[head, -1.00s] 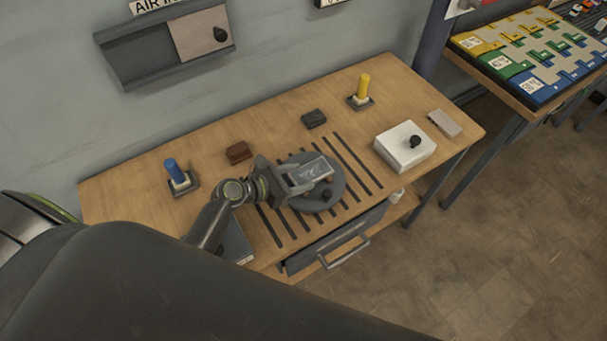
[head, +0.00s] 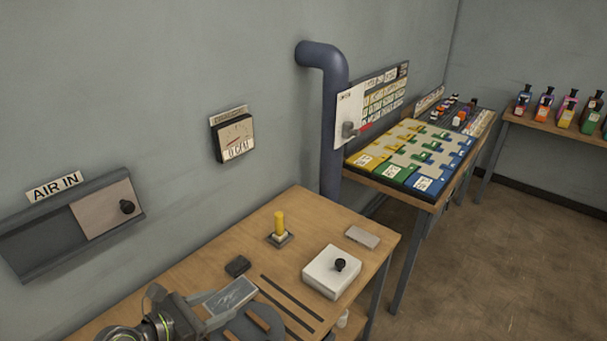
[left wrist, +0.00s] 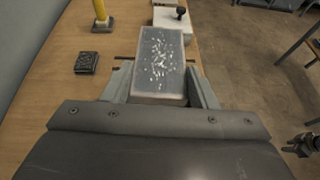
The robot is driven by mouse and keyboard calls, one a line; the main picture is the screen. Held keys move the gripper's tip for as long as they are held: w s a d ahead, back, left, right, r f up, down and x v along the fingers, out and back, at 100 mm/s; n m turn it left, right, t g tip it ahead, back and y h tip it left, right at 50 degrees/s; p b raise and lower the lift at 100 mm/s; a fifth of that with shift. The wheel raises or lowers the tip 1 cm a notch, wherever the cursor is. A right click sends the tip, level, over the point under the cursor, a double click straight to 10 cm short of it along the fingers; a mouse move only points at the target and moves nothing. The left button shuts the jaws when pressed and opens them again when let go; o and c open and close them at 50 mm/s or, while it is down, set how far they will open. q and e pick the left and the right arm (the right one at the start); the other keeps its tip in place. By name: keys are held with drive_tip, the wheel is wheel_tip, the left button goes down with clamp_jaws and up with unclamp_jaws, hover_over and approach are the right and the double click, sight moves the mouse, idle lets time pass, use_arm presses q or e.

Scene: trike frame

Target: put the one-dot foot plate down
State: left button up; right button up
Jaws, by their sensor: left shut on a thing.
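My left gripper (head: 205,308) is shut on a grey plate (head: 230,296) with a pale speckled face, above the wooden bench. In the left wrist view the plate (left wrist: 160,62) sits between the two fingers. I take it for the foot plate; I cannot make out a single dot on it. Below it in the head view is a dark round disc (head: 238,328) with brown pieces, cut off by the lower edge. A dark jointed part at the right edge of the left wrist view looks like my right gripper (left wrist: 304,145); its jaws are unclear.
On the bench (head: 200,262) stand a yellow peg on a base (head: 279,226), a small dark block (head: 237,266), a white box with a black knob (head: 331,273) and a flat grey plate (head: 362,237). A table with a coloured board (head: 412,153) stands beyond.

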use_arm(q)
drive_tip(key=shift+m+g+h, duration=0.4)
drive_tip(key=shift+m, duration=0.2)
drive_tip(key=r, duration=0.1)
drive_tip(key=s+r, duration=0.1)
drive_tip(key=s+a+r+b, duration=0.1)
drive_tip(key=shift+r, duration=0.4)
drive_tip(key=shift+m+g+h, duration=0.7)
drive_tip(key=s+r, duration=0.2)
drive_tip(key=s+r+b, duration=0.1)
drive_tip(key=s+r, duration=0.1)
drive_tip(key=shift+d, duration=0.4)
